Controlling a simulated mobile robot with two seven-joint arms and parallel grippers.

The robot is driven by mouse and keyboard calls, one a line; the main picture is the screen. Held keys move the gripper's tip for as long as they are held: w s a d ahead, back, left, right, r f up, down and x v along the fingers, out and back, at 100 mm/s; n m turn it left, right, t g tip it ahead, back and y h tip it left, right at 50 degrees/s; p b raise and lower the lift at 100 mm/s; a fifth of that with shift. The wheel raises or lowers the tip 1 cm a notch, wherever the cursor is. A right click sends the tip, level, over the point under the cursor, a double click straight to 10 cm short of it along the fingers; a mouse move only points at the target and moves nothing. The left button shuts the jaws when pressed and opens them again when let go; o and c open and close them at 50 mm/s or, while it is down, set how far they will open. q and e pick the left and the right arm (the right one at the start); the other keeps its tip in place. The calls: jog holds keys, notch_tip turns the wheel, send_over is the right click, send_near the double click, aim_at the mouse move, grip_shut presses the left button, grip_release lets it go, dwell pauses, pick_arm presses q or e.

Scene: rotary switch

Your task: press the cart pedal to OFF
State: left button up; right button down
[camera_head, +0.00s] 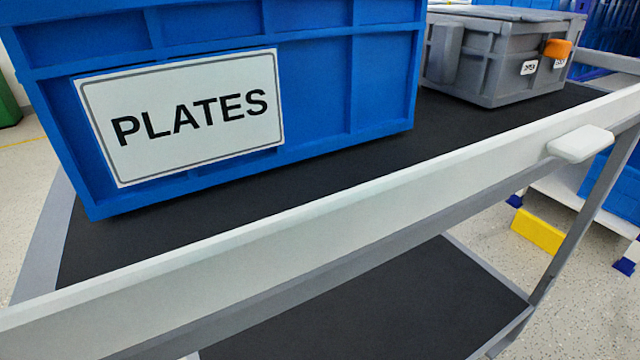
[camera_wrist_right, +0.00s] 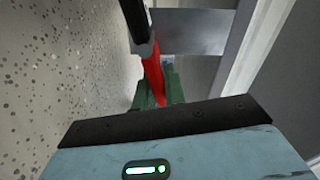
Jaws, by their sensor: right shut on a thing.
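A narrow red bar (camera_wrist_right: 153,75) shows in the right wrist view, with a black bar (camera_wrist_right: 135,20) beyond it at the top. The red bar may be the cart pedal; no marking on it is readable. My right gripper (camera_wrist_right: 156,92) has green fingers, which are shut around the red bar. The wrist housing hides the lower part of the view. In the head view the cart (camera_head: 330,215) fills the front; no pedal can be made out there. My left gripper is in neither view.
A yellow block (camera_head: 537,231) lies on the floor at right.

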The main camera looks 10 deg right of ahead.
jog(key=shift+w+a+r, duration=0.15)
jog(key=shift+w+r, duration=0.15)
jog(key=shift+r, duration=0.2)
jog(key=c, duration=1.5)
grip_release()
jog(key=shift+s+f, duration=0.1)
jog(key=shift+a+f, duration=0.2)
jog(key=v, duration=0.2)
jog(key=p+v, duration=0.1)
jog(key=v, duration=0.5)
jog(key=shift+d+r, duration=0.15)
jog(key=shift+r, duration=0.15)
jog(key=shift+f, duration=0.15)
